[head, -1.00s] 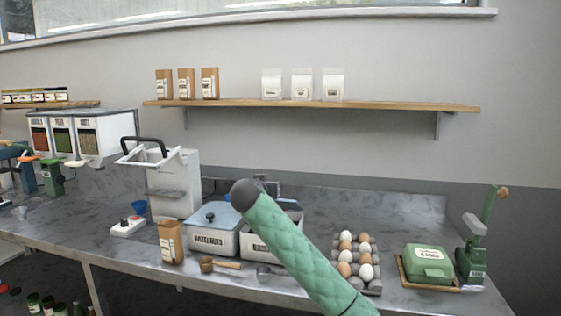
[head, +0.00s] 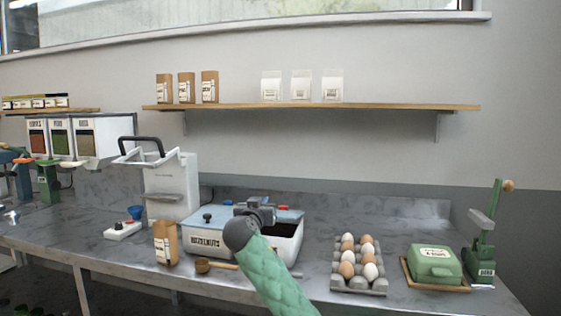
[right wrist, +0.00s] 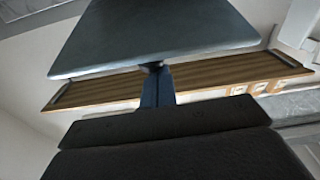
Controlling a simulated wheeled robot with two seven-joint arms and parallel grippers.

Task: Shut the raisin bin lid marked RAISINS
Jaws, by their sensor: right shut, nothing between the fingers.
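The raisin bin (head: 291,250) is the white bin right of the HAZELNUTS bin. Its dark inside shows, so it stands open; my right arm hides its label. Its blue-grey lid (head: 291,214) is up at the back of the bin, partly hidden by my gripper. My right gripper (head: 262,212) is shut and empty, over the bin close to the lid. In the right wrist view a blue-grey panel (right wrist: 150,40), seemingly the lid, fills the top, with the dark finger (right wrist: 157,88) just below it; I cannot tell if they touch. My left gripper is out of view.
The HAZELNUTS bin (head: 207,240) with its lid on stands directly left. A paper bag (head: 165,243) and a wooden scoop (head: 212,267) are in front. An egg tray (head: 358,284) and a green box (head: 434,262) stand right. A wooden shelf (head: 380,107) runs above.

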